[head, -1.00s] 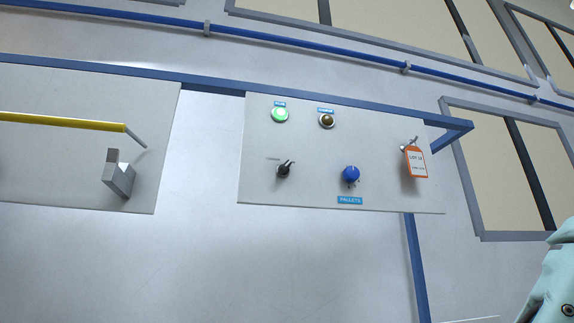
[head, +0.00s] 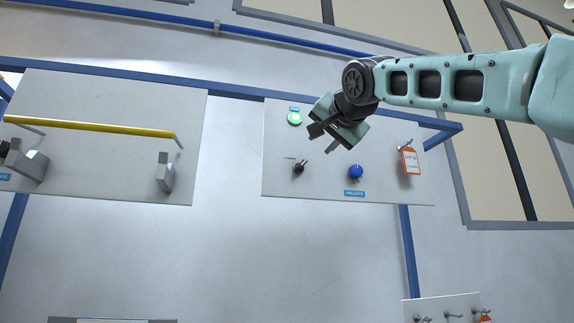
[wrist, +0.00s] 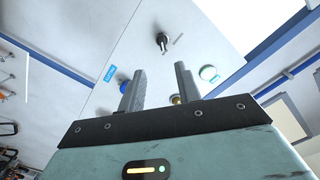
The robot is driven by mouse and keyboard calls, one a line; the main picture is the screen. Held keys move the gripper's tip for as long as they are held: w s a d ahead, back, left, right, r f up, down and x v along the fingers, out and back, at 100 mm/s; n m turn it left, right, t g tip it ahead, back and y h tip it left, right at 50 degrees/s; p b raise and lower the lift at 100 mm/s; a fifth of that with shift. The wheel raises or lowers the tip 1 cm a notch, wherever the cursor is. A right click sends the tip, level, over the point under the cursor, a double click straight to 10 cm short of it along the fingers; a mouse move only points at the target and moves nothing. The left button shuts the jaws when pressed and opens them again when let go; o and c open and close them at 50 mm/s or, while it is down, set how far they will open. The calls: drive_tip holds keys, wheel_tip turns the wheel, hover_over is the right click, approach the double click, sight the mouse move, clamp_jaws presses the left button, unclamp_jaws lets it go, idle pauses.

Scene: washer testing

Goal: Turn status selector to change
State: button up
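The status selector (head: 299,167) is a small black knob on the light grey panel (head: 280,188). The selector also shows in the wrist view (wrist: 163,42), beyond and roughly between my fingertips. My gripper (head: 322,140) is above and right of the selector in the head view. Its two fingers are spread with nothing between them, so it is open and apart from the selector.
A lit green button (head: 294,118) is upper left on the panel. A blue knob (head: 356,171) is right of the selector, above a blue label (head: 354,193). An orange tag (head: 411,161) hangs at the right. An amber lamp (wrist: 176,100) shows near my fingers. A yellow bar (head: 95,128) is on the left panel.

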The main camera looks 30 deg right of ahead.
drive_tip(key=r, duration=0.1)
drive_tip(key=p, duration=0.8)
approach(303, 164)
drive_tip(key=x, duration=0.8)
drive_tip(key=shift+w+r, duration=0.2)
drive_tip(key=shift+w+d+f, duration=0.15)
drive_tip(key=shift+w, duration=0.4)
clamp_jaws()
